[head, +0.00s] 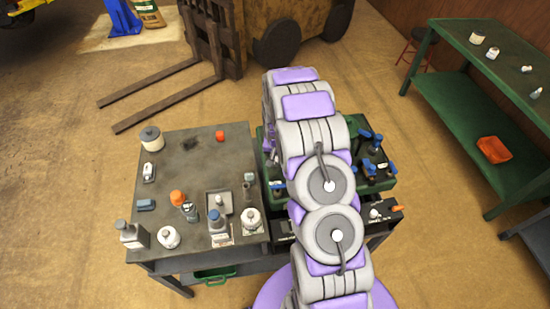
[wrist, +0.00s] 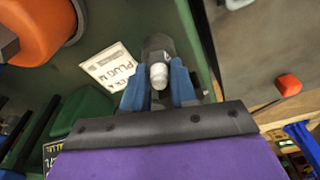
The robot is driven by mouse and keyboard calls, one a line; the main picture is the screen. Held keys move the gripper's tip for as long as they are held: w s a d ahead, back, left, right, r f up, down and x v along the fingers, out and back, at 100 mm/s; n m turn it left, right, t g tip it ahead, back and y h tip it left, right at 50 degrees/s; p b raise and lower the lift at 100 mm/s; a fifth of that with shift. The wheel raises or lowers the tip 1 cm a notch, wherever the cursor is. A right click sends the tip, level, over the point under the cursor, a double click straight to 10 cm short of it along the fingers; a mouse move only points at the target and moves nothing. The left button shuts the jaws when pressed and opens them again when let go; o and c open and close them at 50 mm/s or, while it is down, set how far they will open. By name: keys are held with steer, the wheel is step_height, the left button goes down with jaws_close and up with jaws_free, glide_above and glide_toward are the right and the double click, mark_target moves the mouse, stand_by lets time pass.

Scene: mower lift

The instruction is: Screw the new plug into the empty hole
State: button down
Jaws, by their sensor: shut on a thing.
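In the wrist view, my gripper (wrist: 158,88) has two blue fingers closed on a spark plug (wrist: 158,74) with a white, rounded end facing the camera. A dark grey cylindrical part (wrist: 158,44) lies just beyond the plug, against a green surface (wrist: 110,28). I cannot tell whether it is part of the plug or a socket around it. A white label (wrist: 110,68) reading "PLUG N…" is on the green surface beside it. The empty hole cannot be made out. In the head view my arm hides my gripper and part of the green unit (head: 378,183).
Blue-handled parts (head: 368,140) stand on the green unit. A large orange part (wrist: 38,30) is close in the wrist view. A green bench (head: 450,85) stands right.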

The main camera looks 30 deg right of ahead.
steer(key=m+b, duration=0.1)
steer(key=m, duration=0.1)
steer(key=m+b, duration=0.1)
steer(key=m, duration=0.1)
steer(key=shift+d+f+b, duration=0.1)
steer(key=shift+d+b, duration=0.2)
steer(key=shift+b, duration=0.1)
steer(key=shift+m+h, duration=0.3)
steer(key=shift+m, duration=0.2)
steer(key=shift+b, duration=0.5)
steer(key=shift+m+g+b, duration=0.3)
steer(key=shift+m+b, duration=0.45)
steer(key=shift+m, duration=0.15)
steer(key=m+b, duration=0.2)
steer(key=m, duration=0.1)
steer(key=shift+s+g+b, duration=0.15)
steer(key=shift+g+b, duration=0.15)
steer(key=shift+b, duration=0.05)
steer(key=shift+m, duration=0.4)
steer(key=shift+s, duration=0.1)
steer(key=shift+m+b, duration=0.65)
steer(key=shift+m, duration=0.05)
